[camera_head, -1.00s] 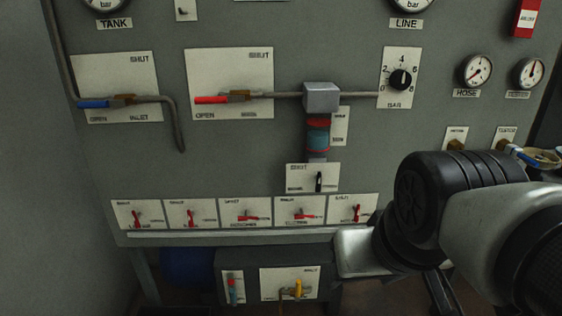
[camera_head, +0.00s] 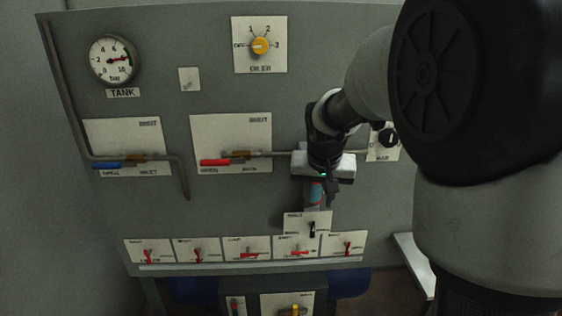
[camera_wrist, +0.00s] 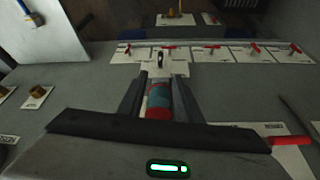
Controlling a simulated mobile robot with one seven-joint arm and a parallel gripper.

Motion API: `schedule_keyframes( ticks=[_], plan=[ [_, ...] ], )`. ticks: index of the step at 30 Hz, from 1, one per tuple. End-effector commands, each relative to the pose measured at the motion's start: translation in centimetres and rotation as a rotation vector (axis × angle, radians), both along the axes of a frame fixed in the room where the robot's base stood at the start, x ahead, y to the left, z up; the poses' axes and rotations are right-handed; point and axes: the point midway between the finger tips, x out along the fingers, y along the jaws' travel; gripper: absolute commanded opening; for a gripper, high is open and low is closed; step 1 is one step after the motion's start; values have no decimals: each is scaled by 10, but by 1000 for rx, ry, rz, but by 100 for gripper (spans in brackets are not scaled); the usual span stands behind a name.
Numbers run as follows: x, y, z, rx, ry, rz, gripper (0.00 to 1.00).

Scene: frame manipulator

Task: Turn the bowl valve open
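A white plate (camera_head: 294,222) carries a small upright black lever (camera_head: 312,229), below a teal and red cylinder (camera_head: 314,195). The lettering is too small to read, so I cannot tell for sure that this lever is the bowl valve. In the wrist view the black lever (camera_wrist: 160,59) stands just beyond my fingertips, on its plate (camera_wrist: 151,69). My gripper (camera_wrist: 158,77) is open, with its dark fingers apart on either side of the cylinder (camera_wrist: 158,100) in the picture. I see no contact with the lever. In the head view my gripper (camera_head: 328,187) partly covers the cylinder.
A row of plates with red levers (camera_head: 250,254) runs below, above a ledge (camera_head: 240,269). A long red handle (camera_head: 215,162) and a blue handle (camera_head: 107,166) sit on pipes at left. A lower box with a yellow lever (camera_head: 295,310) stands beneath.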

Motion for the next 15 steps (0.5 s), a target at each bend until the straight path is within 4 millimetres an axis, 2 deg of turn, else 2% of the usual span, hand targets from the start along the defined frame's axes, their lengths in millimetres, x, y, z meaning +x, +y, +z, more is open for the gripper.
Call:
schedule_keyframes(
  ticks=[3, 8, 15],
  plan=[
    [15, 2, 0, -12, 6, -8, 32],
    [22, 1, -13, -15, 6, -11, 32],
    [37, -3, -56, -15, 11, -11, 32]
  ],
)
